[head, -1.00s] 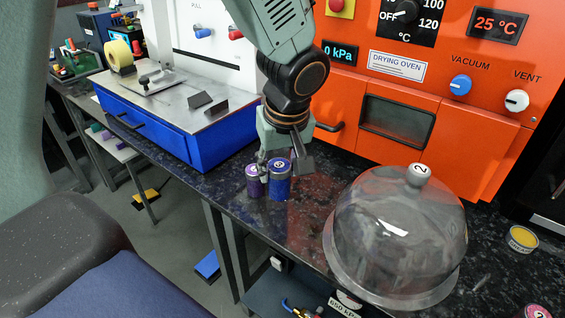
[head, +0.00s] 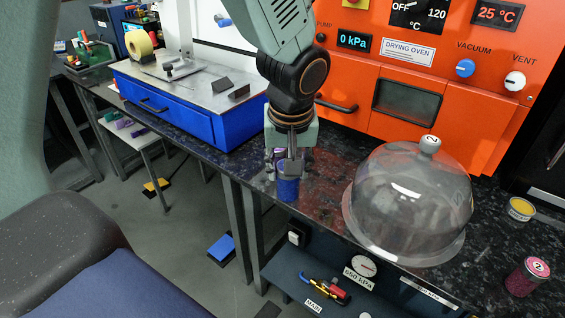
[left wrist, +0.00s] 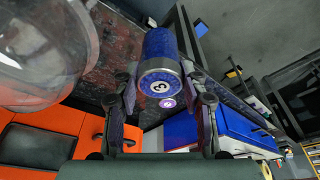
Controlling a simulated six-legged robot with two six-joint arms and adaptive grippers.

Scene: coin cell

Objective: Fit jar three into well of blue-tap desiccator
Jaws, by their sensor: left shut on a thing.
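Jar three is a blue cylinder (head: 288,189) with a grey lid. Its lid (left wrist: 160,86), marked 3, faces the left wrist camera. My left gripper (head: 288,165) is shut on it from above, near the counter's front edge. In the left wrist view the fingers (left wrist: 165,98) stand on both sides of the lid. I cannot tell whether the jar's base is clear of the counter. A purple jar (head: 277,155) stands behind, mostly hidden by the gripper. A clear dome (head: 408,205) with a knob marked 2 stands to the right. No blue tap or well is clearly visible. My right gripper is not in view.
The orange drying oven (head: 450,140) stands behind the dome. A blue-fronted bench unit (head: 190,115) is at the left. A yellow-labelled tin (head: 521,209) and a magenta jar (head: 527,276) marked 2 are at the right. A gauge (head: 362,266) sits below the counter edge.

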